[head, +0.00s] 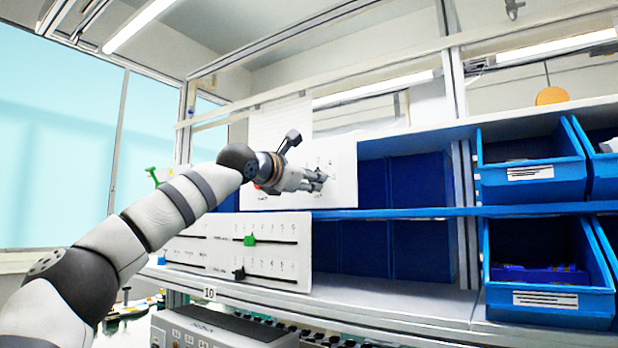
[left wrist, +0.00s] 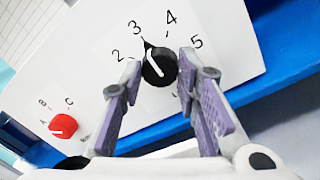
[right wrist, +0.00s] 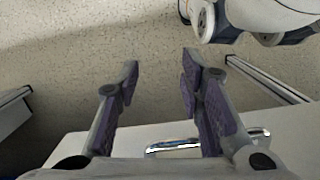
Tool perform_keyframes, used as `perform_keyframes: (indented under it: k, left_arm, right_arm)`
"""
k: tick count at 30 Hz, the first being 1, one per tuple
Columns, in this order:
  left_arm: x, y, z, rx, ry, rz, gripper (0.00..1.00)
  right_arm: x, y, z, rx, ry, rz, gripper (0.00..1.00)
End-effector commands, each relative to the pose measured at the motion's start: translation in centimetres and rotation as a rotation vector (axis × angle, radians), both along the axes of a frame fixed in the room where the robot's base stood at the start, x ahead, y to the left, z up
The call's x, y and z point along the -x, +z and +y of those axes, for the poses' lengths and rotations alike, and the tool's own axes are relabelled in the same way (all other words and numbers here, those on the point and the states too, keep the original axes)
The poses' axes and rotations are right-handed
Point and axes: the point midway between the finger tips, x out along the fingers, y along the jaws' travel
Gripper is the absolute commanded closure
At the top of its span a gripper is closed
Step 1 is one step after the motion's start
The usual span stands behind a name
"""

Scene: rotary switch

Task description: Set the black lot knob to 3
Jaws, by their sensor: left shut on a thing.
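The black lot knob (left wrist: 160,66) is on a white panel (left wrist: 230,40) with the printed numbers 2, 3, 4 and 5 in view. Its white line and pointed tip are turned towards the 3. My left gripper (left wrist: 162,62) has a finger on each side of the knob and is shut on it. In the head view, my left gripper (head: 318,180) reaches the panel and mostly hides the knob. My right gripper (right wrist: 160,75) shows only in the right wrist view, open and empty, above the floor.
A red knob (left wrist: 63,126) marked A, B, C sits on the same panel. Below is a slider panel with a green slider (head: 250,240) and a black slider (head: 239,273). Blue bins (head: 545,300) stand on the right shelves. A metal handle (right wrist: 175,146) shows near my right gripper.

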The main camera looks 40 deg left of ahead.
Motion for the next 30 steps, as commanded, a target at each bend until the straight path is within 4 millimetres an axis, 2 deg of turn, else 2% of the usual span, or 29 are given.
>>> perform_keyframes:
  k: [1,2,4,5,13,16,20,24,30]
  left_arm:
    - [0.0,-0.1,0.0,0.000,0.000,0.001,0.98]
    - [0.0,-0.1,0.0,0.000,0.000,0.001,0.68]
    - [0.0,-0.1,0.0,0.000,0.000,0.001,0.52]
    - [0.0,-0.1,0.0,0.000,0.000,0.001,0.50]
    - [0.1,0.0,0.0,0.001,0.000,0.000,0.50]
    - [0.9,0.1,-0.1,0.001,-0.002,-0.001,0.50]
    - [3.7,0.0,-0.5,0.000,-0.002,-0.003,0.50]
    - [7.7,-0.2,-1.1,0.001,-0.002,-0.005,0.50]
    - [11.2,-0.4,-1.7,0.001,-0.001,-0.002,0.50]
  right_arm:
    - [0.0,0.0,0.0,0.000,0.000,0.000,0.65]
    - [0.0,0.0,0.0,0.000,0.000,0.000,0.65]
    - [0.0,0.0,0.0,0.000,0.000,0.000,0.65]
    - [0.0,0.0,0.0,0.000,0.000,0.000,0.65]
    - [0.0,0.0,0.0,0.000,0.000,0.000,0.65]
    - [0.0,0.0,0.0,0.000,0.000,0.000,0.65]
    - [0.0,0.0,0.0,0.000,0.000,0.000,0.65]
    - [0.0,0.0,0.0,0.000,0.000,0.000,0.65]
    - [0.0,0.0,0.0,0.000,0.000,0.000,0.65]
